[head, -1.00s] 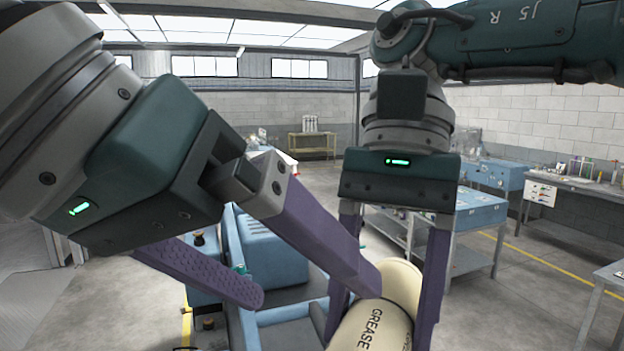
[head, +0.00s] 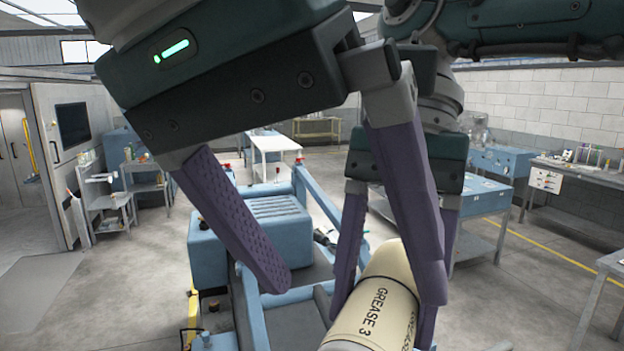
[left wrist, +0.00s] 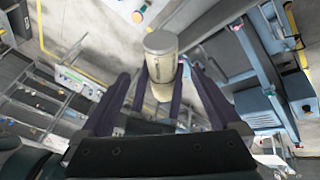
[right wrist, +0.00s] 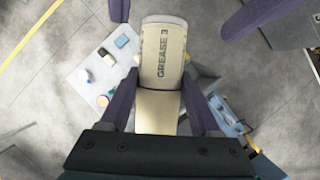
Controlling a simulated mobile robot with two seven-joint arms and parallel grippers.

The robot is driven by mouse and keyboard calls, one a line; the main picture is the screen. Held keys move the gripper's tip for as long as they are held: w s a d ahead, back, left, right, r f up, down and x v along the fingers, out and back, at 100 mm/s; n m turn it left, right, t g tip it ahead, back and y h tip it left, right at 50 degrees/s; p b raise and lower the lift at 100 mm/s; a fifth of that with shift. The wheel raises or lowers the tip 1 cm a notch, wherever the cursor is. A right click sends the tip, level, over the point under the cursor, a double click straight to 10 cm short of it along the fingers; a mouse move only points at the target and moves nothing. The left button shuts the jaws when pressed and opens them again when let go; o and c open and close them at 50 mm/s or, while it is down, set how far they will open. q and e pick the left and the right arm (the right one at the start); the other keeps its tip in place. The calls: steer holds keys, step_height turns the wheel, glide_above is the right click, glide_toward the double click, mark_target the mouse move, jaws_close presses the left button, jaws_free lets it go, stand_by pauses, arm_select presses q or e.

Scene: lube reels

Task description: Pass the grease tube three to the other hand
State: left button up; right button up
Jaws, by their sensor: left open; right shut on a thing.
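The grease tube three (head: 375,312) is a cream cylinder marked "GREASE 3". My right gripper (head: 388,305) is shut on it, with one purple finger along each side; the right wrist view shows the tube (right wrist: 162,62) between those fingers. My left gripper (head: 362,288) is open and empty. In the head view its right finger overlaps the tube's right side, and its left finger stands well left of the tube. The left wrist view shows the tube (left wrist: 160,62) between and beyond its spread fingers. Whether a left finger touches the tube cannot be told.
A blue machine (head: 270,232) stands below and behind the grippers. Blue cabinets and a workbench (head: 590,172) are at the right, and a white table (head: 272,148) is farther back. Open floor lies at the left.

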mark_target(365, 318)
arm_select(q)
steer(key=x, duration=0.6)
steer(key=shift+d+f, duration=0.1)
steer(key=shift+f, duration=0.1)
steer(key=shift+d+r, duration=0.1)
steer(key=c, duration=1.5)
arm_select(e)
steer(key=o, duration=1.5)
